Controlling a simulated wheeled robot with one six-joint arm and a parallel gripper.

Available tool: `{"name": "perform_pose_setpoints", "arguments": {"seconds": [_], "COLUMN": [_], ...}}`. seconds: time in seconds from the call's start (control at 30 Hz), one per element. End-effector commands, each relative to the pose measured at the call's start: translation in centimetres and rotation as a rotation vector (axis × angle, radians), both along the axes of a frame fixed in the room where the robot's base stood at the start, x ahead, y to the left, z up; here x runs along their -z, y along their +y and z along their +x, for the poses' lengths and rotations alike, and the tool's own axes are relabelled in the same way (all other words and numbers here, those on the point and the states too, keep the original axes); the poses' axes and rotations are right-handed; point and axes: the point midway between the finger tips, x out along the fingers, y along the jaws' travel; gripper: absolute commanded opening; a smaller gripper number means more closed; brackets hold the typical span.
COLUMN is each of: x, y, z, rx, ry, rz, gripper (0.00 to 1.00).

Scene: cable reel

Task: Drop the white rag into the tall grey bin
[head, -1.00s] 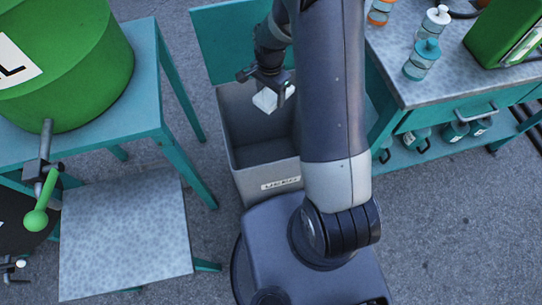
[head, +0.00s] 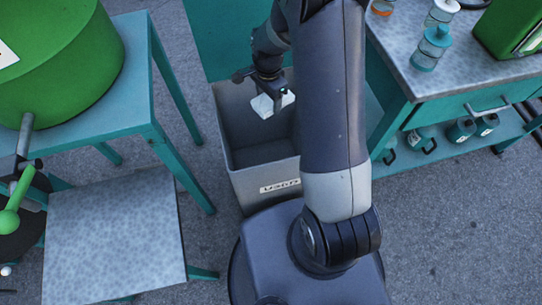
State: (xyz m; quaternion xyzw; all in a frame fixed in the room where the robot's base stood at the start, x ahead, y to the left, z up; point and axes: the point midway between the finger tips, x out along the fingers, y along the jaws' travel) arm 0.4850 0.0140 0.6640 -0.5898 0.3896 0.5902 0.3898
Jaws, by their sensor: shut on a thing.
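The white rag (head: 264,105) hangs from my gripper (head: 272,94), which is shut on it. My gripper points down over the opening of the tall grey bin (head: 268,184). The rag shows against the bin's dark inside, near its back edge; I cannot tell exactly how high it is above the rim. The bin stands upright on the floor with a label on its front wall. My arm hides the bin's right side.
A teal bench (head: 124,127) with a large green drum (head: 62,50) stands at left, beside a low grey-topped table (head: 112,235). At right is a teal workbench (head: 420,84) with bottles (head: 431,48) and a green box (head: 506,30). Open floor lies at lower right.

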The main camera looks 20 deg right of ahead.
Motion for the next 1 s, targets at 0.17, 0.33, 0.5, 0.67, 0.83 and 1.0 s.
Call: {"name": "perform_pose_setpoints", "arguments": {"seconds": [0.17, 0.33, 0.5, 0.67, 0.83, 1.0], "x": [0.0, 0.0, 0.0, 0.0, -0.7, -3.7], "y": [0.0, 0.0, 0.0, 0.0, 0.0, 0.0], "z": [0.0, 0.0, 0.0, 0.0, 0.1, 0.1], "rx": [0.000, 0.000, 0.000, 0.000, 0.000, 0.000], "ry": [0.000, 0.000, 0.000, 0.000, -0.002, -0.004], "rz": [0.000, 0.000, 0.000, 0.000, 0.000, 0.000], "gripper": [0.42, 0.74, 0.88, 0.88, 0.88, 0.88]}}
